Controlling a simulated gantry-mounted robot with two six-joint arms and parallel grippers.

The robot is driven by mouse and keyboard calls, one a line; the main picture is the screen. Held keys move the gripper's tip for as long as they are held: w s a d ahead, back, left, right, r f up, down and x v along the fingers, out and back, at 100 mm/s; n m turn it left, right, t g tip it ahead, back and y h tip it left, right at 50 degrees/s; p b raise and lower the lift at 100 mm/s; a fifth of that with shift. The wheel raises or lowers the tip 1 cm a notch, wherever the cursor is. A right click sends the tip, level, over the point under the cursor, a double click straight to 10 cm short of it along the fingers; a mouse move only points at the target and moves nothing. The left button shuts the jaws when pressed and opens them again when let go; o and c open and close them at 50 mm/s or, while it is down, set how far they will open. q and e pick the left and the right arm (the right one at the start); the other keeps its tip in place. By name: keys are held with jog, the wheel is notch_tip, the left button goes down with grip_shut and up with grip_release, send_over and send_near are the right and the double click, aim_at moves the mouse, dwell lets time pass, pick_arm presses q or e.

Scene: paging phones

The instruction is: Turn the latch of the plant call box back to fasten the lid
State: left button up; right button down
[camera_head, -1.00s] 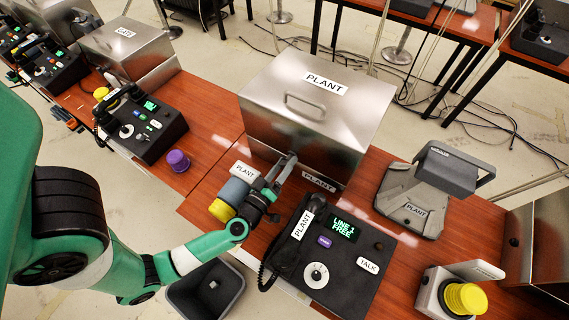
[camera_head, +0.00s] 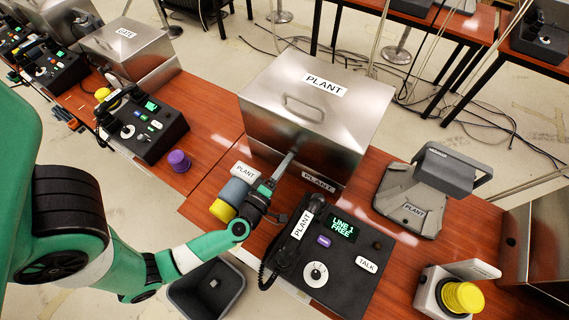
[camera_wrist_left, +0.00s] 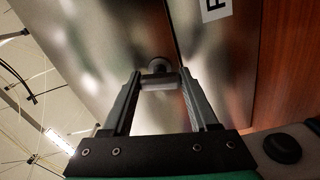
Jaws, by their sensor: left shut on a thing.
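The plant call box (camera_head: 300,125) is a brushed-metal box with a handled lid and PLANT labels on its top and front. The lid is down. Its latch (camera_wrist_left: 160,80) shows in the left wrist view as a round knob with a short bar, close to the seam between lid and body. My left gripper (camera_head: 288,160) reaches the front of the box in the head view. In the left wrist view its two fingers (camera_wrist_left: 158,88) are shut on the latch's bar, one on each side. In the head view the gripper hides the latch. My right gripper is not in view.
A dark PLANT phone console (camera_head: 330,255) with a handset stands just right of my left wrist.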

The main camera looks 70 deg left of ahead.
pick_arm(q)
jog(key=shift+n, duration=1.2)
jog(key=o, duration=1.4)
jog(key=shift+p+v, duration=0.9)
jog(key=shift+v, duration=4.9)
jog(key=shift+r, duration=0.1)
